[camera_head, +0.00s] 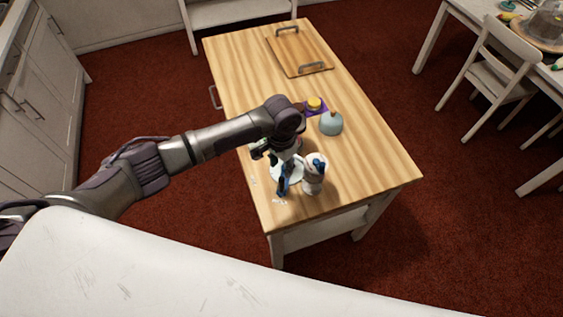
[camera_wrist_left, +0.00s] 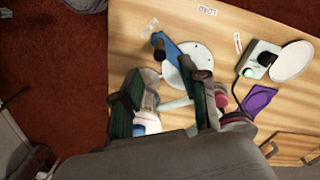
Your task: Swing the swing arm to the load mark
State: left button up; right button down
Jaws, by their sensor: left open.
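A blue swing arm (camera_head: 283,182) with a dark end reaches over a round white disc (camera_head: 294,172) near the front end of the wooden table. In the left wrist view the blue swing arm (camera_wrist_left: 170,53) lies beside and partly over the white disc (camera_wrist_left: 201,57). Small white printed labels (camera_wrist_left: 206,10) and (camera_wrist_left: 238,43) lie on the table around it; their text is too small to read. My left gripper (camera_head: 280,158) is over the disc, pointing down. My right gripper is not in view.
A white canister with a blue top (camera_head: 314,176) stands close right of the disc. The table's right side (camera_head: 375,160) is clear.

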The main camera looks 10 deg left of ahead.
aim_at(281, 178)
pick_arm(q)
notch_tip(281, 178, down, 9)
jog(key=b, duration=0.8)
jog(key=shift+r, duration=0.1)
jog(key=shift+c, duration=0.2)
jog(key=shift+w+r, duration=0.1)
jog(key=shift+r, duration=0.15)
jog(key=shift+c, duration=1.2)
grip_shut()
jog(key=shift+a+p, duration=0.15)
jog(key=shift+p, duration=0.2)
jog(key=shift+w+a+p, duration=0.2)
jog(key=shift+a+p, duration=0.15)
jog(key=shift+a, duration=0.9)
